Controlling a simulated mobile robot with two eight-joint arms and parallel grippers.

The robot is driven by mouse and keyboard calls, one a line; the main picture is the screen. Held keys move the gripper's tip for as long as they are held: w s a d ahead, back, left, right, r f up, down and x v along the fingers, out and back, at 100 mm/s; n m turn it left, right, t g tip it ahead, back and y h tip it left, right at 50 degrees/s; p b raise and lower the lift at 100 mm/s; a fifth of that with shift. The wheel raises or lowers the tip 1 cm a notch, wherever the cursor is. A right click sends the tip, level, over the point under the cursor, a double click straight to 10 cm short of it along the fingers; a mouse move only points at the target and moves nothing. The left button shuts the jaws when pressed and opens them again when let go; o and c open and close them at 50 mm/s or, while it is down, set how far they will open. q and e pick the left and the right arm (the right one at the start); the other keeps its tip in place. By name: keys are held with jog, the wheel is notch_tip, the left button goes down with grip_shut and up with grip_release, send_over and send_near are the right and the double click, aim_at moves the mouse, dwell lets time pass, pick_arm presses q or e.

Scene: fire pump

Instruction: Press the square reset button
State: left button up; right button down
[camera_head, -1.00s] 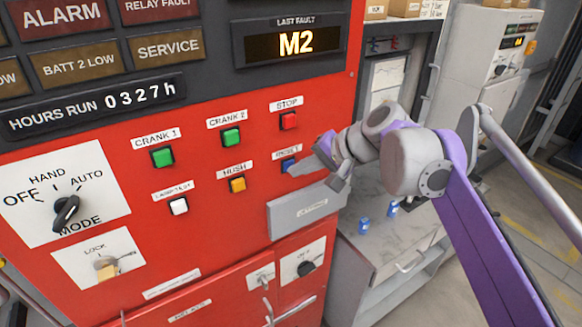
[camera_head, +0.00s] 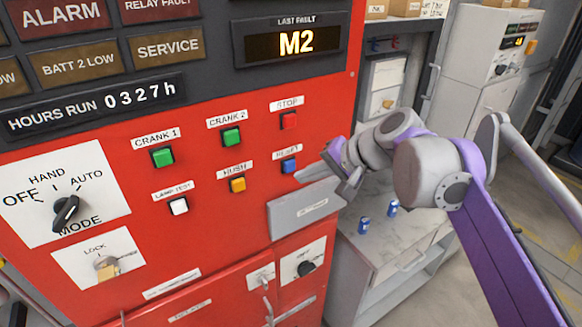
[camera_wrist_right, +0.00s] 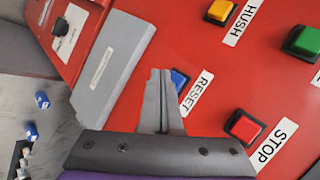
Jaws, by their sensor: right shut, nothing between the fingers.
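In the right wrist view the blue button (camera_wrist_right: 179,80) is partly covered by my fingers. My right gripper (camera_head: 301,175) is shut and empty, with its fingertips just right of and below the button. In the right wrist view the shut fingertips (camera_wrist_right: 160,73) lie beside the button; they look apart from it, but the depth gap is hard to judge. My left gripper is not in view.
The red STOP button (camera_head: 289,121) is above, and the yellow HUSH button (camera_head: 238,184) is to the left. A grey labelled box (camera_head: 305,208) juts out below the reset button. Small blue items (camera_head: 392,207) stand on the counter at right.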

jog(key=shift+s+d, duration=0.65)
jog(key=shift+s, duration=0.25)
jog(key=shift+s+d, duration=0.65)
jog(key=shift+s, duration=0.25)
jog(key=s+d+f+n+h, duration=0.1)
jog(key=s+d+f+h, duration=0.1)
jog(key=s+d+f, duration=0.3)
jog(key=s+d+f+n+h, duration=0.1)
jog(key=s+d+f+h, duration=0.2)
jog(key=f, duration=1)
jog(key=s+d+f+n+h, duration=0.1)
jog(key=s+d+f+h, duration=0.2)
jog(key=s+d+f, duration=0.4)
jog(key=s+f, duration=0.2)
jog(key=s, duration=0.3)
jog(key=shift+d+f+n+t, duration=0.3)
jog(key=shift+d+f+n, duration=0.05)
jog(key=shift+f+n, duration=0.05)
